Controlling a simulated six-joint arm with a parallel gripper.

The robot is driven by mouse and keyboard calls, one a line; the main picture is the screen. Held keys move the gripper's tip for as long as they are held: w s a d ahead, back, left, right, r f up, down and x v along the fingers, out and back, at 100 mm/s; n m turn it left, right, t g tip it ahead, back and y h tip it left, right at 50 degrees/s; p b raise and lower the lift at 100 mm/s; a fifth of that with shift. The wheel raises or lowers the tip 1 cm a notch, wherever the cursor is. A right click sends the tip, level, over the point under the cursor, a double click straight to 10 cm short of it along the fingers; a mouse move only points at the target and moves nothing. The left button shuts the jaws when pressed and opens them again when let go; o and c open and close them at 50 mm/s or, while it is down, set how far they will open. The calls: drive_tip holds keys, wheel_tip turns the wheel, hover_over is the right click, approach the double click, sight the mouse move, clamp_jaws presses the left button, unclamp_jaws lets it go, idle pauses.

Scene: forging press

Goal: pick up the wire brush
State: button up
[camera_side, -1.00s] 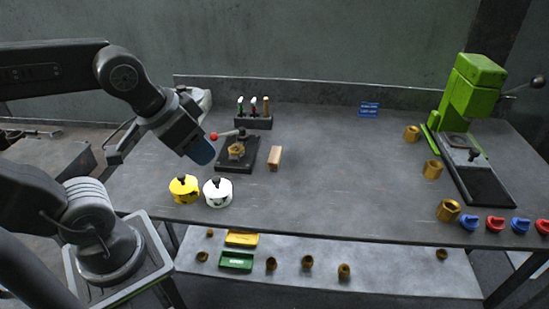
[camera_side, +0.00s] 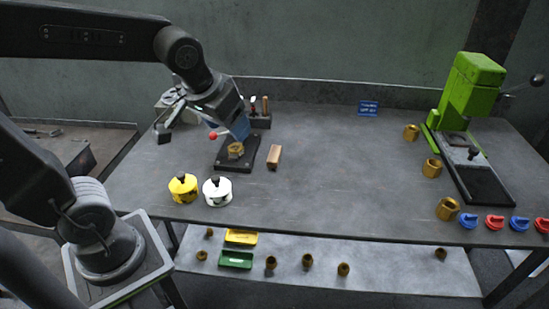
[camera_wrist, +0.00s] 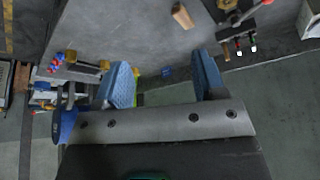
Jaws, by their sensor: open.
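The wire brush is most likely the small wooden block (camera_side: 274,157) lying on the table right of the black clamp fixture. Its bristles cannot be made out. It also shows near the top middle of the wrist view (camera_wrist: 183,16). My gripper (camera_side: 238,128) has blue fingers and is left of the block and higher than it, above the back of the fixture. In the wrist view my gripper (camera_wrist: 164,75) has its fingers wide apart with nothing between them. The block lies beyond the fingertips there.
The clamp fixture (camera_side: 228,162) with a red-knobbed lever stands below my gripper. A tool rack (camera_side: 262,122) is behind it. Yellow (camera_side: 183,188) and white (camera_side: 217,191) pots stand in front. The green press (camera_side: 470,95) and brass bushings are at right. The table's middle is clear.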

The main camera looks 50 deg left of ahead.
drive_tip(key=w+a+f+n+y, duration=0.1)
drive_tip(key=w+a+f+n, duration=0.25)
drive_tip(key=w, duration=0.65)
drive_tip(key=n+g, duration=0.1)
drive_tip(key=n, duration=0.1)
approach(275, 153)
drive_tip(key=shift+y, duration=0.4)
drive_tip(key=x, duration=0.5)
drive_tip(key=shift+w+d+f, duration=0.1)
drive_tip(key=shift+w+d, duration=0.05)
drive_tip(key=shift+w, duration=0.1)
drive_tip(key=shift+s+x, duration=0.15)
drive_tip(key=shift+x, duration=1.15)
drive_tip(key=shift+s+x, duration=0.15)
drive_tip(key=shift+x, duration=1.15)
drive_tip(key=shift+d+f, duration=0.15)
drive_tip(key=shift+c, duration=0.5)
drive_tip(key=c, duration=0.9)
drive_tip(key=shift+c, duration=0.2)
